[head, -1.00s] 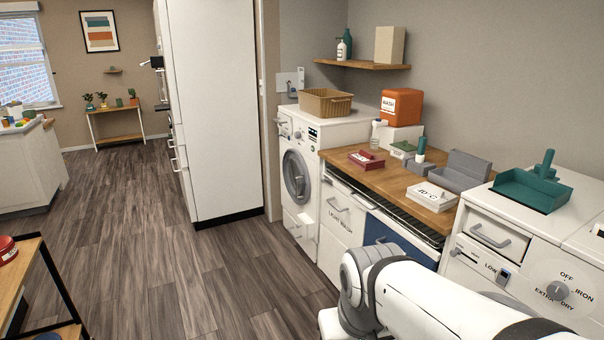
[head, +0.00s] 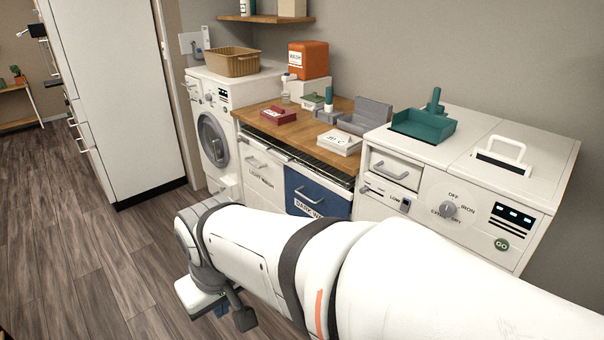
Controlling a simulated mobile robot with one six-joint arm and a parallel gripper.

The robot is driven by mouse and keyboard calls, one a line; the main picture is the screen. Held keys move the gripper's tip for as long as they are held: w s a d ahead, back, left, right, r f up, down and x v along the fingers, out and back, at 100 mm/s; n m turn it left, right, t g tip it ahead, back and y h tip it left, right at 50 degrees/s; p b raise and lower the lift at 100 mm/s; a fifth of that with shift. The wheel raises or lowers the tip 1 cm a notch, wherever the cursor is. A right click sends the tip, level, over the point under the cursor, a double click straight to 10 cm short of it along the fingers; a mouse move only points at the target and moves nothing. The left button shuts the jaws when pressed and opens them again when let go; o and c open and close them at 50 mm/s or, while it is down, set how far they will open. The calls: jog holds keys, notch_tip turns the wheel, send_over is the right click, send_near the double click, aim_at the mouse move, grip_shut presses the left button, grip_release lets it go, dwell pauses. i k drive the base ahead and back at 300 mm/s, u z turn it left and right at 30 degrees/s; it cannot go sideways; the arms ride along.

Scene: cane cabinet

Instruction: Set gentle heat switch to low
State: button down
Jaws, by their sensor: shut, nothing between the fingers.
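A white dryer (head: 377,215) stands at the right, its front facing me. On its front is a small dark switch (head: 404,206) beside the printed word LOW. This looks like the gentle heat switch; its setting is too small to read. The switch's lower edge is close to my arm's outline in the picture. My gripper (head: 238,314) is low at the front, left of the dryer and apart from it. It is shut and empty, with its fingers partly hidden by my wrist.
A round dial (head: 449,209) with OFF, IRON and EXTRA DRY sits right of the switch, with a green GO button (head: 501,244) further right. A blue hamper (head: 315,192) stands to the left. Floor at left is clear.

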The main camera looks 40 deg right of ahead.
aim_at(406, 203)
jog(key=u, duration=0.4)
jog(key=k, duration=2.1)
jog(key=z, duration=1.8)
jog(key=i, duration=1.45)
